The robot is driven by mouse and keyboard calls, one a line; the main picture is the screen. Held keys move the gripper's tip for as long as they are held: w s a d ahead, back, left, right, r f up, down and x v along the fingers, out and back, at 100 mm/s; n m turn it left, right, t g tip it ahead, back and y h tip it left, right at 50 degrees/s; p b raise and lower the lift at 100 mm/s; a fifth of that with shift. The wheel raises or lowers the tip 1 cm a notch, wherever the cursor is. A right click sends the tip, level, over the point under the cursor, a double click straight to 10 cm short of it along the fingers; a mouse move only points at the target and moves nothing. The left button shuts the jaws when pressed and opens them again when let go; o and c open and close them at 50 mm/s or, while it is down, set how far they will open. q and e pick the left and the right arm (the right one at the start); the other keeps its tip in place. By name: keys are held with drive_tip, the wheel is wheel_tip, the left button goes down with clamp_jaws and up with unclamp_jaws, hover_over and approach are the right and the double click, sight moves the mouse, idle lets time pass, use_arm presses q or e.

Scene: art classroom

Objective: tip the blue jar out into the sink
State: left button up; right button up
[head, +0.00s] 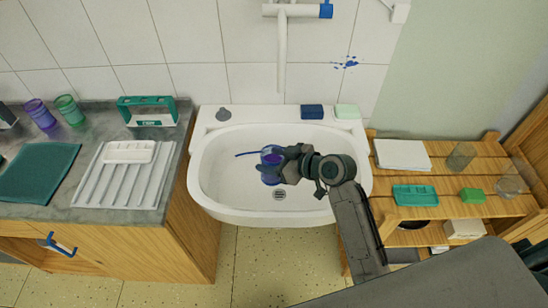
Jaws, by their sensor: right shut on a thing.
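The blue jar (268,172) is in my right gripper (284,164), over the white sink basin (225,180). The gripper is shut on the jar from its right side and covers part of it. The jar is see-through with blue-purple colour in it; I cannot tell surely how far it is tilted. A thin dark blue streak or stick (246,153) shows just left of the jar's top. My left gripper is not in view.
A tap (282,55) hangs above the sink. Blue and pale green blocks (312,111) (347,111) and a grey lump (223,114) sit on the sink's back ledge. A counter with purple and green jars (40,115) (69,111) is left; a wooden shelf (455,210) is right.

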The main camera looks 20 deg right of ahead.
drive_tip(key=shift+d+r+m+y+p, duration=0.1)
drive_tip(key=shift+r+m+y+p, duration=0.25)
drive_tip(key=shift+m+p, duration=0.25)
drive_tip(key=shift+s+a+r+m+g+y+p, duration=0.2)
drive_tip(key=shift+m+g+y+p, duration=0.25)
drive_tip(key=shift+m+g+p, duration=0.15)
drive_tip(key=m+y, duration=0.1)
drive_tip(key=m+g+y+p, duration=0.1)
drive_tip(key=m, duration=0.1)
drive_tip(key=shift+f, duration=0.35)
drive_tip(key=shift+f+m+y, duration=0.4)
drive_tip(key=shift+m, duration=0.2)
drive_tip(key=shift+w+d+f+m+y, duration=0.15)
drive_tip(key=shift+f+m+y, duration=0.5)
drive_tip(key=shift+m, duration=0.45)
drive_tip(key=shift+f+m+y+b, duration=0.25)
drive_tip(key=shift+m+b, duration=0.05)
drive_tip(key=shift+b, duration=0.15)
drive_tip(key=shift+w+d+f+m+y+b, duration=0.2)
drive_tip(key=shift+f+m+y+b, duration=0.3)
drive_tip(key=shift+m+b, duration=0.4)
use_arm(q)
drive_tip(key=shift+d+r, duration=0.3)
use_arm(e)
drive_tip(key=m, duration=0.1)
drive_tip(key=m+y, duration=0.1)
drive_tip(key=r+m, duration=0.1)
drive_tip(key=shift+w+d+y, duration=0.3)
drive_tip(key=shift+w+d, duration=0.05)
drive_tip(key=shift+d, duration=0.05)
